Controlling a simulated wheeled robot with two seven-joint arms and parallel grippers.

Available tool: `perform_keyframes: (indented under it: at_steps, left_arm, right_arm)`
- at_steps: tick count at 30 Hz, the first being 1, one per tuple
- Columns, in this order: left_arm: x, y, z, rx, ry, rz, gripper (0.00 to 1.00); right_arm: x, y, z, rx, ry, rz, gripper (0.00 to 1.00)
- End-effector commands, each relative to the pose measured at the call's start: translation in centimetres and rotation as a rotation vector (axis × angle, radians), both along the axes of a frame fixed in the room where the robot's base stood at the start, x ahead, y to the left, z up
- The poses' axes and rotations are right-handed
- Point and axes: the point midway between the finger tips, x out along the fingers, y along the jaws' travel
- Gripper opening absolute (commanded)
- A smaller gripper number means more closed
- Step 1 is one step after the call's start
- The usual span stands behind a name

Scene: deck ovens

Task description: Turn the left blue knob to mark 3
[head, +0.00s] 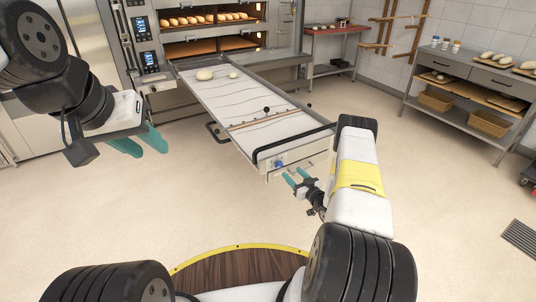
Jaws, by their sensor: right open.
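A small blue knob (279,164) sits on the near end face of the long loader table (255,112), toward its left side. Its mark and pointer are too small to read. I make out only one blue knob; part of the end face to the right is behind my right arm. My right gripper (296,177) has its teal fingers apart and empty, just below and right of the knob, seemingly not touching it. My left gripper (140,143) hangs over the floor at left, its teal fingers apart and empty.
Dough pieces (205,74) lie at the loader's far end, before the deck oven (205,40) with loaves inside. A black bar (290,148) runs along the loader's near end. A steel shelf unit (470,80) stands at right. The floor around the loader is clear.

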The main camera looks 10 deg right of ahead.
Motion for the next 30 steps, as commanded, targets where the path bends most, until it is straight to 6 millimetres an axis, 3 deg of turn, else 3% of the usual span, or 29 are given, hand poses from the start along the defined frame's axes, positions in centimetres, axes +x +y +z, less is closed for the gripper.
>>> perform_keyframes:
  at_steps: [1, 5, 19, 30]
  left_arm:
    - [0.0, 0.0, 0.0, 0.0, 0.0, 0.0, 0.36]
    - [0.0, 0.0, 0.0, 0.0, 0.0, 0.0, 0.36]
    - [0.0, 0.0, 0.0, 0.0, 0.0, 0.0, 0.36]
    - [0.0, 0.0, 0.0, 0.0, 0.0, 0.0, 0.36]
  right_arm:
    - [-0.8, 0.2, -0.9, 0.016, -0.009, 0.004, 0.56]
    - [-1.4, 0.7, -1.6, 0.034, -0.027, 0.013, 0.56]
    - [4.7, 2.9, -1.6, 0.034, -0.029, 0.013, 0.56]
    - [5.8, 3.2, -1.6, 0.034, -0.027, 0.012, 0.56]
